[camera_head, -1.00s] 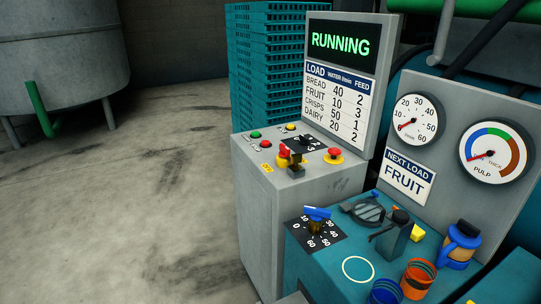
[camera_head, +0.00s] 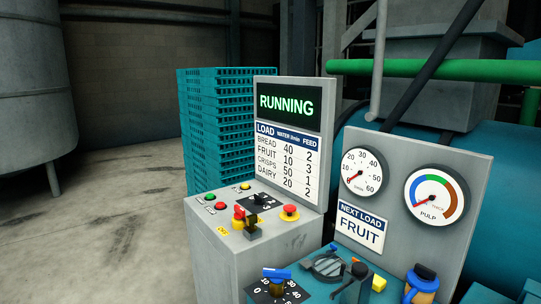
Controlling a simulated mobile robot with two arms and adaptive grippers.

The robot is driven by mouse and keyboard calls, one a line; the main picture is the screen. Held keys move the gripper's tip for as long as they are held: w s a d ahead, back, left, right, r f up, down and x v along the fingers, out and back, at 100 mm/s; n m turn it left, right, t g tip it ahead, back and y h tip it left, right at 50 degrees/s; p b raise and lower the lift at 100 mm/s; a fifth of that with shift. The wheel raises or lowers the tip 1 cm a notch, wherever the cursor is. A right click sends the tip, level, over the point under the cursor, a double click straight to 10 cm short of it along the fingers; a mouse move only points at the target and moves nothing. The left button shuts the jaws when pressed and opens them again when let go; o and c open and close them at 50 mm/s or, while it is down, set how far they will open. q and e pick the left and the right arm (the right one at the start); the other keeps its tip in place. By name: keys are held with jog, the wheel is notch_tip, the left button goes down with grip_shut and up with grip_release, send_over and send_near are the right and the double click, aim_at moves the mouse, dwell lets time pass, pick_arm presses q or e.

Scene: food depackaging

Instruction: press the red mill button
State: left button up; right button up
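A grey control box (camera_head: 240,265) stands at the centre. On its top left are a small green button (camera_head: 210,197) and, just in front of it, a small red button (camera_head: 220,206). The labels beside the buttons are too small to read. The screen (camera_head: 286,105) shows RUNNING in green. Neither gripper is in view.
A stack of teal crates (camera_head: 213,125) stands behind the box. At right, a panel holds two gauges (camera_head: 363,173) and a NEXT LOAD FRUIT sign (camera_head: 361,227). A blue-handled valve (camera_head: 277,275) is at the lower edge. Open floor (camera_head: 100,240) lies left.

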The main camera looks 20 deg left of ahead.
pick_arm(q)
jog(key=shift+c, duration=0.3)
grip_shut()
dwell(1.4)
